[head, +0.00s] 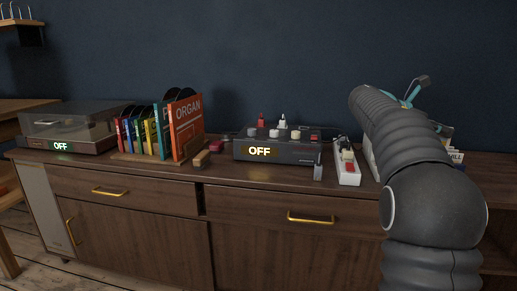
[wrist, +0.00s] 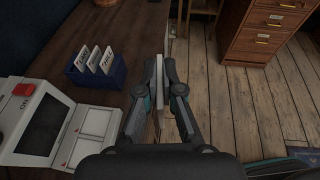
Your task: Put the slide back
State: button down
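My gripper (wrist: 163,82) is over the front edge of the cabinet top in the wrist view. Its fingers are closed on a thin pale slide (wrist: 160,79), seen nearly edge-on. A dark blue slide box (wrist: 98,82) stands to the left of the gripper, with several white labelled slides (wrist: 94,58) upright in it. A pale slide viewer (wrist: 36,128) with a dark screen and a red button marked ON lies at the left. In the head view my arm covers most of the viewer and box; a few slide labels (head: 456,156) show at its right.
On the wooden cabinet (head: 270,180) stand a turntable (head: 75,128), a row of records (head: 160,130), a mixer marked OFF (head: 275,148) and a white power strip (head: 346,165). A drawer unit (wrist: 268,35) stands across the plank floor.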

jog(key=a+f+n+t+y, duration=0.5)
jog(key=a+f+n+t, duration=0.2)
jog(key=a+f, duration=0.9)
jog(key=a+f+n+t+y+p, duration=0.1)
jog(key=a+f+n+t+y, duration=0.4)
jog(key=a+f, duration=1.2)
notch_tip(320, 180, down, 6)
jog(key=n+t, duration=0.3)
jog(key=shift+w+a+f+n, duration=0.15)
jog(key=shift+w+f+n, duration=0.05)
jog(key=shift+w+n, duration=0.1)
